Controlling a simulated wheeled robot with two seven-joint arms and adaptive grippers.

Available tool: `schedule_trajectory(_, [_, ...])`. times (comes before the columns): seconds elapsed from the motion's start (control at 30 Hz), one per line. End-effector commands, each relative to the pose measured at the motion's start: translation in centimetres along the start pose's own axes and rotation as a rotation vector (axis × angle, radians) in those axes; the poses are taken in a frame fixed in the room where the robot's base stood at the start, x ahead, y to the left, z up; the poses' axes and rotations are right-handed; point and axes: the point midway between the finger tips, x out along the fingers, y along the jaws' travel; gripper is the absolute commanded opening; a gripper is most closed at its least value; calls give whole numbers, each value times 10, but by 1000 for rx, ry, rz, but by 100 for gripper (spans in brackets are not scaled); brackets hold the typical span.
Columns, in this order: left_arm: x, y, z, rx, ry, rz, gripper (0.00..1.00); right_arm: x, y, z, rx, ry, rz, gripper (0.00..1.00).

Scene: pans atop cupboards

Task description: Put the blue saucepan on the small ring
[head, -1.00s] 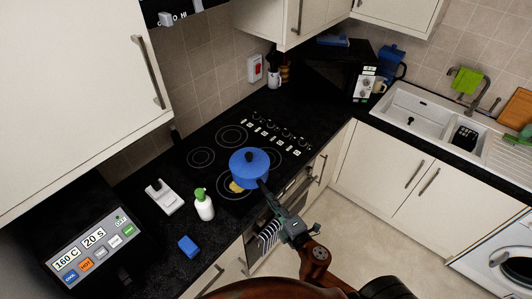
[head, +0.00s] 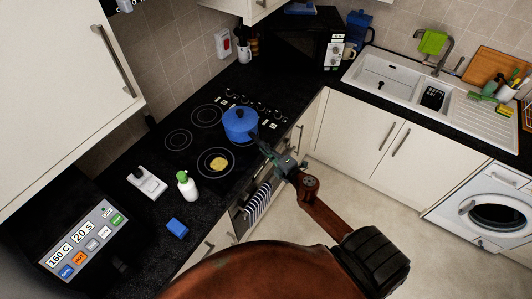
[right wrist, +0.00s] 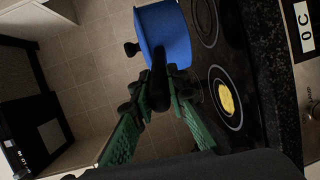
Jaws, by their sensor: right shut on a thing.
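The blue saucepan (head: 240,124) with its lid is over the right part of the black hob (head: 190,160) in the head view. It also shows at the top of the right wrist view (right wrist: 165,32). My right gripper (head: 274,155) is shut on its dark handle (right wrist: 158,78). I cannot tell whether the pan's base touches the hob; it hides part of the surface below. A small ring (head: 178,140) at the hob's left is bare. A larger ring (head: 207,116) behind is bare, and the front ring (head: 215,163) bears a yellow item. My left gripper is out of view.
A white bottle with a green top (head: 187,186), a blue sponge (head: 177,228) and a white block-like item (head: 147,182) stand left of the hob. Control knobs (head: 260,106) line its far right side. The sink (head: 410,85) is at the right. A striped towel (head: 258,203) hangs below.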

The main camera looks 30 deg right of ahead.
Motion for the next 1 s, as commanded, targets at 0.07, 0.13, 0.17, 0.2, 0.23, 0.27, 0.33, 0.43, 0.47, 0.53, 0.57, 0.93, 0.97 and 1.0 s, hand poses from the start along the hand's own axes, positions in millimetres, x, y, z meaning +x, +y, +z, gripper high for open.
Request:
schedule_trajectory(0.07, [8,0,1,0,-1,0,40,10,-12,8,2,-2,5,0])
schedule_trajectory(0.13, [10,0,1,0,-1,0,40,16,-18,13,2,-1,5,0])
schedule_trajectory(0.17, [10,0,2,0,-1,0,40,18,-21,14,1,0,5,0])
schedule_trajectory(0.2, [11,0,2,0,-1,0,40,20,-23,16,-1,-1,5,0])
schedule_trajectory(0.23, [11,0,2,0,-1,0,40,21,-24,18,-1,-1,5,0])
schedule_trajectory(0.27, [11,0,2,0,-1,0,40,21,-24,18,-2,0,5,0])
schedule_trajectory(0.33, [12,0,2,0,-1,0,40,24,-27,20,-1,1,5,0])
schedule_trajectory(0.43, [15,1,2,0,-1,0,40,28,-38,23,3,-1,4,0])
schedule_trajectory(0.47, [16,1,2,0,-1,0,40,28,-42,22,4,-1,4,0])
schedule_trajectory(0.53, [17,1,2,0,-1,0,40,29,-51,22,3,-1,4,0])
schedule_trajectory(0.57, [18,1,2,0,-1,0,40,30,-54,22,3,-1,4,0])
schedule_trajectory(0.93, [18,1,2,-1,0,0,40,30,-61,23,-3,1,5,0])
schedule_trajectory(0.97, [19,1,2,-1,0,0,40,30,-61,23,-3,1,5,0])
schedule_trajectory(1.0, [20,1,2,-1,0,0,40,31,-62,23,-3,1,5,0])
